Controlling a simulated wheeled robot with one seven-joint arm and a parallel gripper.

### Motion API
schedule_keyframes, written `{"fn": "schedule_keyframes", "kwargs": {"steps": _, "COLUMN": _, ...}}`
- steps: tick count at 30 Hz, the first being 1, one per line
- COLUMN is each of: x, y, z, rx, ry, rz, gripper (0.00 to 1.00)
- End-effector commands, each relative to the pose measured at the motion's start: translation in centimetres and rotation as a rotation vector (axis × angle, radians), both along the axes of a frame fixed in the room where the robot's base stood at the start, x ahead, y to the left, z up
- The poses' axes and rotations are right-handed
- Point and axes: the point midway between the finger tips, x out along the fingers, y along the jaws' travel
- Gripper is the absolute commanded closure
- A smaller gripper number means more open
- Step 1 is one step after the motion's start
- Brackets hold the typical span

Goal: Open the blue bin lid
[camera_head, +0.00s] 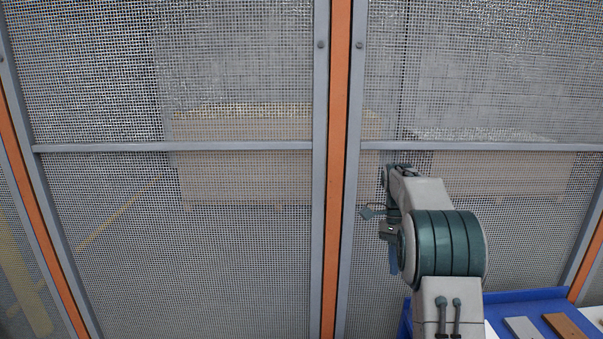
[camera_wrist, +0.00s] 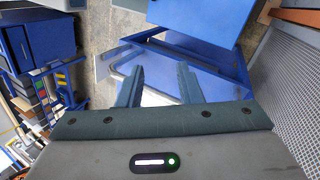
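In the wrist view a large blue box-like body, which looks like the blue bin (camera_wrist: 205,18), stands ahead of my gripper (camera_wrist: 160,76). A pale, shiny blue-edged surface (camera_wrist: 160,98) lies below it, between and beyond my fingers. I cannot tell whether this is the lid or another part of the bin. The bin cannot be made out clearly there.
A mesh fence with an orange post (camera_head: 338,170) fills most of the head view. A blue-edged surface with boards (camera_head: 567,327) is at the lower right. In the wrist view, a blue cabinet (camera_wrist: 38,42) stands left and mesh (camera_wrist: 295,85) runs along the right.

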Motion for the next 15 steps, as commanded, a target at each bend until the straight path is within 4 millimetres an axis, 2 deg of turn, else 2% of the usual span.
{"fn": "schedule_keyframes", "kwargs": {"steps": 1, "x": -0.9, "y": 0.4, "z": 1.0, "rx": 0.016, "ry": -0.029, "rz": 0.04, "gripper": 0.67}}
{"fn": "schedule_keyframes", "kwargs": {"steps": 6, "x": -3.9, "y": 1.7, "z": 3.2, "rx": 0.069, "ry": -0.123, "rz": 0.192, "gripper": 0.67}}
{"fn": "schedule_keyframes", "kwargs": {"steps": 15, "x": -10.0, "y": 4.1, "z": 5.6, "rx": 0.128, "ry": -0.284, "rz": 0.473, "gripper": 0.67}}
